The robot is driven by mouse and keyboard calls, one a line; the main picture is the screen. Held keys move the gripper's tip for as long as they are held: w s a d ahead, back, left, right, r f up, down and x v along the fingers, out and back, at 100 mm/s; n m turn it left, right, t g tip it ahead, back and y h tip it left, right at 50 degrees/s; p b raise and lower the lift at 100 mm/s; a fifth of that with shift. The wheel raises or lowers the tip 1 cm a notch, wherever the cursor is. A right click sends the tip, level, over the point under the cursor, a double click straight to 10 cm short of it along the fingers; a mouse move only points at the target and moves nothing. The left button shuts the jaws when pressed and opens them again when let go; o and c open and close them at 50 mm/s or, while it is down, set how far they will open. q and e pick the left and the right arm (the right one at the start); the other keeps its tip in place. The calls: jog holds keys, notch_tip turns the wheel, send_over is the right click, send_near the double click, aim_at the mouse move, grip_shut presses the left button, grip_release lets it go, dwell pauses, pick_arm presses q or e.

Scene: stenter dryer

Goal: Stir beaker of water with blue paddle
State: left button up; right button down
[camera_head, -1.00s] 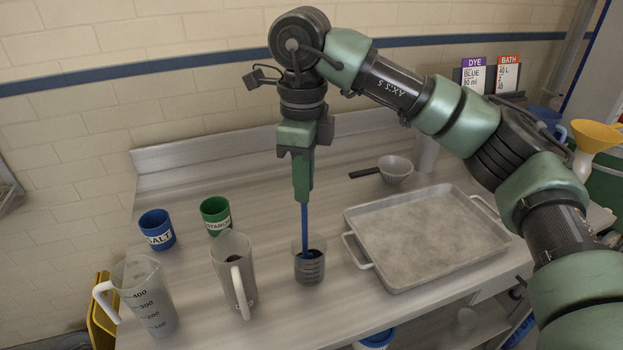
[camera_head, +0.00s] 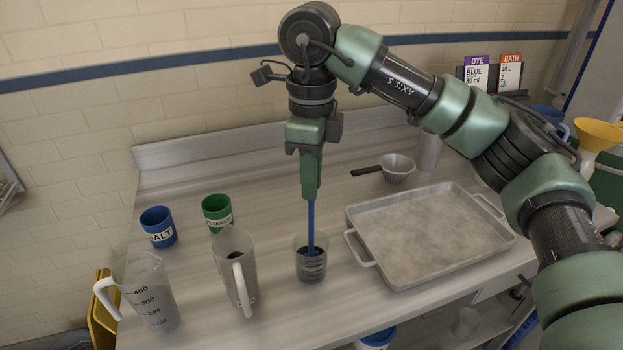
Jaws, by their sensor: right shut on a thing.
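My right gripper (camera_head: 310,195) points straight down and is shut on the blue paddle (camera_head: 311,228). The paddle's shaft stands upright, and its lower end is inside the small clear beaker (camera_head: 311,267). The beaker stands on the metal bench with dark liquid in it, which hides the paddle's tip. The gripper is above the beaker's rim and apart from it. My left gripper is not in view.
Left of the beaker stand a jug with a white handle (camera_head: 233,268), a large measuring jug (camera_head: 148,295), a blue SALT cup (camera_head: 158,227) and a green cup (camera_head: 217,212). A metal tray (camera_head: 430,235) lies to the right. A strainer (camera_head: 398,168) sits behind.

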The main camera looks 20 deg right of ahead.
jog(key=shift+r+p, duration=2.05)
jog(key=shift+r, duration=0.75)
jog(key=shift+r+p, duration=1.85)
jog(key=shift+r, duration=0.25)
notch_tip(320, 180, up, 5)
jog(key=p, duration=0.4)
jog(key=shift+r, duration=0.1)
